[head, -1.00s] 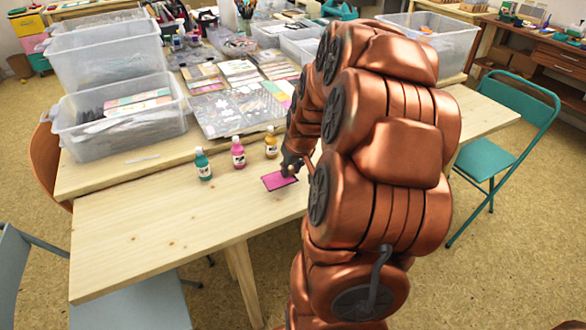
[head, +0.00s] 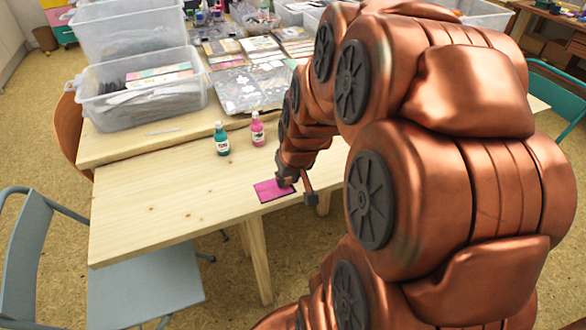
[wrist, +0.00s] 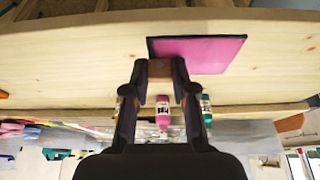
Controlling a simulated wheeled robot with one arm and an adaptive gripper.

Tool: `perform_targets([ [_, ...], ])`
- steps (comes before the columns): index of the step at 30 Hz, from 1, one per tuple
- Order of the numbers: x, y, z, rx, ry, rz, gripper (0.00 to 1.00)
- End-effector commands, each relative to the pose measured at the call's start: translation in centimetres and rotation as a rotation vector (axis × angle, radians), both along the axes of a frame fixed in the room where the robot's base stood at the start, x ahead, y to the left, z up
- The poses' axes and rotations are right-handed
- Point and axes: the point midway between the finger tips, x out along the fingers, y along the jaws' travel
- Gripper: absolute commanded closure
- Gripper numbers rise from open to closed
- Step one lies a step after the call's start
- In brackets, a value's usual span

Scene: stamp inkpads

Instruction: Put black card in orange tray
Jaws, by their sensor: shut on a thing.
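My gripper (head: 286,182) reaches down at the right end of a flat magenta pad with a dark rim (head: 268,191) near the table's front edge. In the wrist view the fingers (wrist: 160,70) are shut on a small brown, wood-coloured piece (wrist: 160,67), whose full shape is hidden. The magenta pad (wrist: 205,52) lies just beyond the fingertips there, to the right. I cannot tell whether the held piece touches it. I make out no black card and no orange tray in either view.
A teal bottle (head: 222,139) and a pink bottle (head: 257,130) stand behind the pad. Clear bins (head: 142,90) and craft sheets (head: 250,85) fill the table behind. The table's front left (head: 160,215) is bare. A grey-blue chair (head: 150,285) stands in front.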

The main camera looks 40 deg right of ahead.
Motion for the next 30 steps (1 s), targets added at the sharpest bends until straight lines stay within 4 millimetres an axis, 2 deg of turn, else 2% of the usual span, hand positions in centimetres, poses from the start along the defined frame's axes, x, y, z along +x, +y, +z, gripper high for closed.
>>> perform_targets([
  [10,-0.2,0.6,0.0,0.001,0.001,-0.001,0.89],
  [14,0.7,0.8,0.3,0.0,0.0,0.012,0.89],
  [17,2.3,1.1,0.7,-0.001,0.0,0.032,0.89],
  [23,7.4,2.9,2.0,-0.001,0.004,0.093,0.89],
  [30,13.6,6.9,3.4,-0.001,0.005,0.176,0.89],
])
